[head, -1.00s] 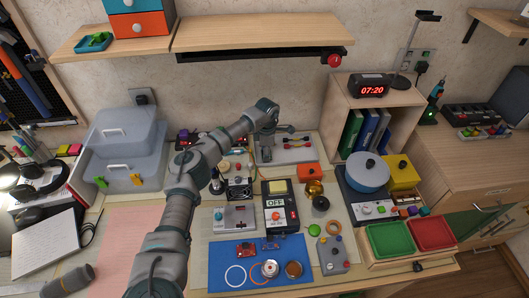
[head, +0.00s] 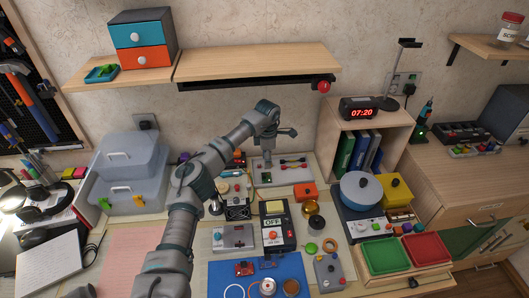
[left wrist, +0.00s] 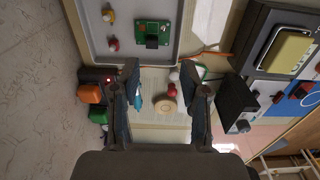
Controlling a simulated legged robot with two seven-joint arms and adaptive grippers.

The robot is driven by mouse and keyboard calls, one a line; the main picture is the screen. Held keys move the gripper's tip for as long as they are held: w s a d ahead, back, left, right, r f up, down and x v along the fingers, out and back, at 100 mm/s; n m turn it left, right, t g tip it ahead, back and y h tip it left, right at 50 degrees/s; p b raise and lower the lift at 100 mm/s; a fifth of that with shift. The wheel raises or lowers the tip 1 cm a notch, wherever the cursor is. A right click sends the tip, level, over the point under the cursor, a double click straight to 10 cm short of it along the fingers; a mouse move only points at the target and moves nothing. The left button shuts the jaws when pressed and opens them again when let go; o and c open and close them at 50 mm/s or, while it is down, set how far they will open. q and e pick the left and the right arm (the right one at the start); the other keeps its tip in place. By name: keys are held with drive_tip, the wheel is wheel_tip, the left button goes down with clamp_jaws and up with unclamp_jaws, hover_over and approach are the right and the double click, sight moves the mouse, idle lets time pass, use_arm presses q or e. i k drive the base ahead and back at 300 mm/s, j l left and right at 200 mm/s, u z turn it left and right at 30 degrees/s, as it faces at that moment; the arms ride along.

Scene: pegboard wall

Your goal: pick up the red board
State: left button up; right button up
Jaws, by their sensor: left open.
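The red board (head: 244,268) lies flat on the blue mat (head: 214,274) near the bottom of the head view. A red patch on the blue mat at the right edge of the left wrist view (left wrist: 302,91) may be the same board. My left gripper (head: 278,152) is well behind the board, over the pale tray at the back of the bench. In the left wrist view the fingers (left wrist: 166,95) stand apart with nothing held between them. My right gripper is in neither view.
The black OFF switch box (head: 275,222) and a grey box (head: 234,238) stand just behind the blue mat. Rings and small round parts lie beside the board. Clear storage boxes (head: 128,172) are at left, green (head: 384,256) and red (head: 427,249) trays at right. A shelf (head: 255,62) hangs above.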

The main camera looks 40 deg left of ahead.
sight(244, 268)
drive_tip(key=k+l, duration=0.55)
drive_tip(key=l, duration=0.15)
drive_tip(key=k+l, duration=0.6)
drive_tip(key=l, duration=0.15)
